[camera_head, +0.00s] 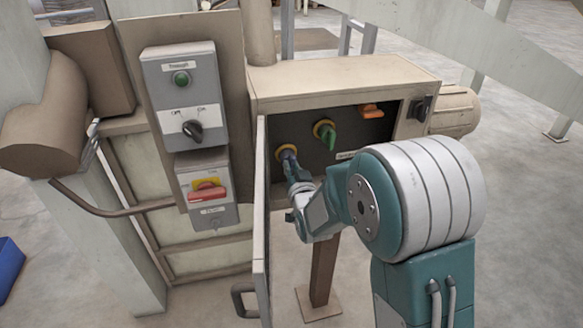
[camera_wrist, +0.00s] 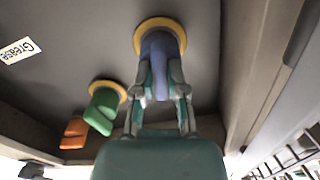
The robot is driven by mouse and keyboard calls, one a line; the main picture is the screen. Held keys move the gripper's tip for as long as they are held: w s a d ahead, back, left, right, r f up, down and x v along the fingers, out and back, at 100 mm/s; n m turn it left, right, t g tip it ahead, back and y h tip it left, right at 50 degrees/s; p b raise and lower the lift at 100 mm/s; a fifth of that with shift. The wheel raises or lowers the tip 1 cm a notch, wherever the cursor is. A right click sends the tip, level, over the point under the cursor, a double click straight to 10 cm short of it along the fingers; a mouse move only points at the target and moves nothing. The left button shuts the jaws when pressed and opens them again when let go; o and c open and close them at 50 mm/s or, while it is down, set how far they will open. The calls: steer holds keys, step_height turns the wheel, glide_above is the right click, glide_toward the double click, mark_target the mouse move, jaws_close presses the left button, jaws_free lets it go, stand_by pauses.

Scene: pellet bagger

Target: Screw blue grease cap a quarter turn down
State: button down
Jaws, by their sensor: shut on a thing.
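The blue grease cap (camera_wrist: 160,62) sits on a yellow ring (camera_wrist: 160,24) on the dark panel, and its body shows between my fingers in the wrist view. In the head view the blue cap (camera_head: 287,154) is at the left of the panel, partly hidden by my gripper (camera_head: 295,178). In the wrist view my gripper (camera_wrist: 160,85) is shut on the blue cap, one finger on each side. A green cap (camera_head: 328,137) on a yellow ring and an orange cap (camera_head: 372,111) sit further right on the panel. Both also show in the wrist view, green (camera_wrist: 101,110) and orange (camera_wrist: 73,133).
The open cabinet door (camera_head: 261,225) stands just left of my gripper. The cabinet frame (camera_head: 340,80) surrounds the recessed panel. A grease label (camera_wrist: 20,51) is on the panel. A box with a green button and black knob (camera_head: 192,130) and a red switch (camera_head: 207,194) are further left.

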steer(key=shift+f, duration=0.1)
steer(key=shift+n, duration=1.3)
steer(key=shift+f, duration=0.1)
steer(key=c, duration=0.7)
jaws_free()
steer(key=shift+a, duration=0.1)
steer(key=v, duration=1.1)
steer(key=shift+s, duration=0.4)
